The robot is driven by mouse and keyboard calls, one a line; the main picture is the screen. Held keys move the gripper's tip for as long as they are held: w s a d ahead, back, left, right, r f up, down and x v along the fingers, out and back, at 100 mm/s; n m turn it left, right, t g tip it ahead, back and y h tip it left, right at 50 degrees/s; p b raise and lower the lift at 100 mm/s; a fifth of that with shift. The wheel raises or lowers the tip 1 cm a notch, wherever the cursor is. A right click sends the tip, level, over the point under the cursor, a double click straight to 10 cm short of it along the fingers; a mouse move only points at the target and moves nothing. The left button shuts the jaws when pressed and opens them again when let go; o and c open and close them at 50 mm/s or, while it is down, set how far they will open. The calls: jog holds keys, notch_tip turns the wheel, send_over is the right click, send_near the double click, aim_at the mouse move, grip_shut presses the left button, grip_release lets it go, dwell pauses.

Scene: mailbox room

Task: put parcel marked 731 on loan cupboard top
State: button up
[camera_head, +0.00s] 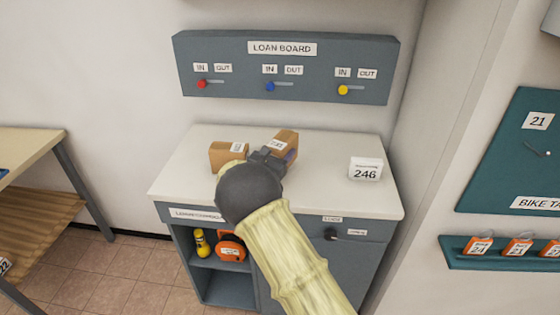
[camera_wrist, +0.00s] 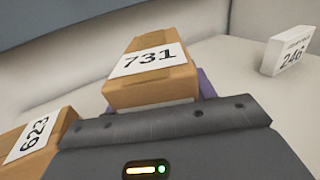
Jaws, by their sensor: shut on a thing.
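The parcel marked 731 (camera_wrist: 155,85) is a brown box with a white label, in front of my gripper in the wrist view. In the head view the same parcel (camera_head: 286,141) is at the far end of my gripper (camera_head: 271,156), which is shut on it. It is over the white top of the loan cupboard (camera_head: 205,188), towards the back middle. I cannot tell whether its underside touches the top. My gripper hides its lower part. The grey cupboard stands below the loan board.
A brown parcel marked 623 (camera_wrist: 38,140) sits on the cupboard top, left of my gripper. The loan board (camera_head: 290,66) is on the wall behind. The top's front left and right front are clear.

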notch_tip(320, 180, down, 4)
jog(key=shift+r, duration=0.2)
dwell(0.3)
jog(key=o, duration=0.8)
jog(key=shift+f, duration=0.15)
jog(key=shift+c, duration=0.2)
jog(key=o, duration=0.4)
jog(key=shift+o, duration=0.2)
